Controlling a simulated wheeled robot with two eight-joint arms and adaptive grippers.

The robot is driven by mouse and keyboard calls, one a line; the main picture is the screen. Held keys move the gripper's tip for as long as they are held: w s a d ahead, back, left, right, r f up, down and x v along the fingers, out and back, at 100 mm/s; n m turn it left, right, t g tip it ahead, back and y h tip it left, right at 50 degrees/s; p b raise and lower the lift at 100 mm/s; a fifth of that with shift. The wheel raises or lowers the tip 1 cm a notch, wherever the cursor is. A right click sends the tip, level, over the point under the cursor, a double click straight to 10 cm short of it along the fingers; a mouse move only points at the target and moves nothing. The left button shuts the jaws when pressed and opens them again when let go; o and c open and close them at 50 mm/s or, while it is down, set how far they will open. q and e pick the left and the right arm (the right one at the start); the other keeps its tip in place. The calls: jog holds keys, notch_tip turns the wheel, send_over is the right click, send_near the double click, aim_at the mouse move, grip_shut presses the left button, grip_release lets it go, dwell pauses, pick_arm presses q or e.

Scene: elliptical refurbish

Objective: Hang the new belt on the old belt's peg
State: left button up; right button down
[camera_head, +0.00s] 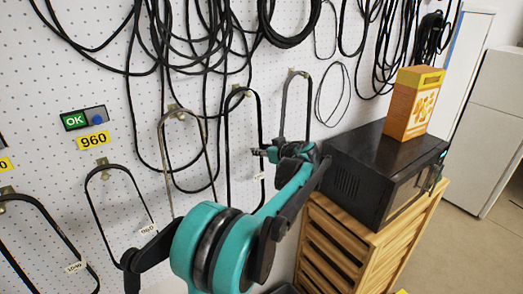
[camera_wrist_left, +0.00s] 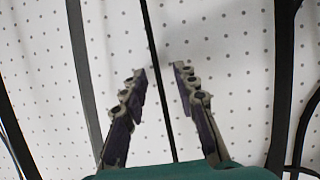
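Several belts hang in loops from pegs on the white pegboard. A greyish, worn-looking belt (camera_head: 161,150) hangs left of a black belt (camera_head: 228,150); another dark grey belt (camera_head: 283,105) hangs to the right. Black belts with white tags (camera_head: 88,205) hang at the lower left. I cannot tell which is the new or old belt. My left gripper (camera_head: 262,153) is in front of the board, near the black belt's right strand. In the left wrist view, it (camera_wrist_left: 160,85) is open, with a thin dark strand (camera_wrist_left: 152,40) visible between its fingers. My right gripper is out of view.
Black cables (camera_head: 165,35) hang along the top of the board. A green OK sign (camera_head: 75,120) sits above a yellow 960 label (camera_head: 93,140). At right, a black microwave (camera_head: 350,170) with an orange box (camera_head: 412,105) on top stands on a wooden cabinet (camera_head: 335,240), close to my left gripper.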

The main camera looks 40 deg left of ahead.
pick_arm(q)
jog(key=v, duration=1.2)
jog(key=s+d+f+m+t+h+b, duration=0.1)
jog(key=s+d+f+m+h+b, duration=0.3)
jog(key=s+d+f+b, duration=0.3)
jog(key=s+d+f+m+t+h+b, duration=0.1)
jog(key=s+d+f+m+h+b, duration=0.3)
jog(key=f+b, duration=1.1)
jog(key=s+d+f+m+t+h+b, duration=0.1)
jog(key=s+d+f+m+h+b, duration=0.4)
jog(key=f, duration=2.6)
jog(key=s+d+m+b, duration=0.2)
jog(key=s+d+b, duration=0.4)
jog(key=d, duration=0.3)
jog(key=shift+s+b, duration=0.4)
jog(key=shift+s, duration=0.05)
jog(key=shift+f, duration=0.1)
